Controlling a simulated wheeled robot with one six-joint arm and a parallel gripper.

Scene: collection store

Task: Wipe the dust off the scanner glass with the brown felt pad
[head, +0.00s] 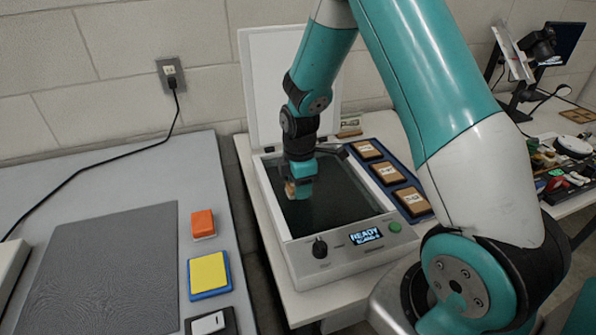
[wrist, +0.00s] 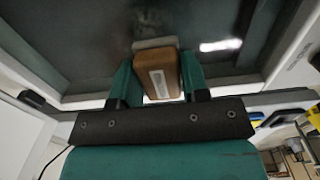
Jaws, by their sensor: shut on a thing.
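The scanner (head: 340,262) stands on a white table with its lid (head: 262,85) raised against the wall. Its dark glass (head: 335,200) is bare, and its display reads READY. My gripper (head: 298,190) is over the left part of the glass, pointing down. It is shut on a brown block with a pale label, the felt pad (wrist: 158,76), which also shows in the head view (head: 290,190). The pad is at or very near the glass; I cannot tell if it touches. A faint greyish smudge shows on the glass (wrist: 150,18) beyond the pad in the wrist view.
A blue tray (head: 409,216) with three labelled brown blocks (head: 387,173) lies right of the scanner. A grey table (head: 150,180) at left holds a dark mat (head: 105,270), an orange block (head: 203,224) and a yellow pad (head: 209,274). A cluttered bench is far right.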

